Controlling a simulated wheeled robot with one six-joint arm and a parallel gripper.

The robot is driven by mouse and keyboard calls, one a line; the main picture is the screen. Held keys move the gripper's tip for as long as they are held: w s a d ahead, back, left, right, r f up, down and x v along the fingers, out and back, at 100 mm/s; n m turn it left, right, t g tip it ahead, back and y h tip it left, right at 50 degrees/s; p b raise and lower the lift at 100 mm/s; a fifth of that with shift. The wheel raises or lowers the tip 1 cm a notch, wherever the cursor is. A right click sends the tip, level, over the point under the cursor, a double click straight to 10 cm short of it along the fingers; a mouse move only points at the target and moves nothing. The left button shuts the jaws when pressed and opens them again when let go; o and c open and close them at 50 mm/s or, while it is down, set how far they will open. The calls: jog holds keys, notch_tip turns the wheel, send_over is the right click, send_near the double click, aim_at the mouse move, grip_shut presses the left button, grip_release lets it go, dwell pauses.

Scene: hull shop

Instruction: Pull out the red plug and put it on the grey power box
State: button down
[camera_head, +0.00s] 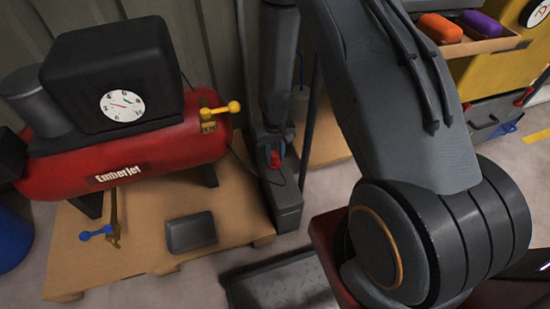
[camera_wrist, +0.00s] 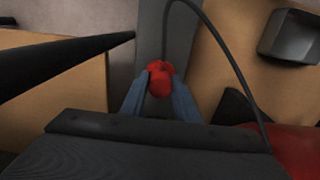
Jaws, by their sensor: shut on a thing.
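The red plug (camera_wrist: 160,77) is between the fingers of my gripper (camera_wrist: 160,84), which is shut on it, in the wrist view. The plug also shows in the head view (camera_head: 275,159), low against a long grey housing (camera_head: 286,204). A thin dark cable loops near the plug. Whether the plug still sits in a socket is hidden. A small dark grey box (camera_head: 192,232) lies on the pallet left of the housing; it also shows at the upper right of the wrist view (camera_wrist: 291,36). I cannot tell which of these two is the power box.
A red air compressor (camera_head: 130,160) with a black top stands on the wooden pallet (camera_head: 120,265). A dark bar (camera_wrist: 65,65) crosses the wrist view's left. Bare pallet surrounds the small box.

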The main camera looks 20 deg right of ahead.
aim_at(275, 154)
jog(key=shift+r+p, duration=2.1)
jog(key=shift+r, duration=0.8)
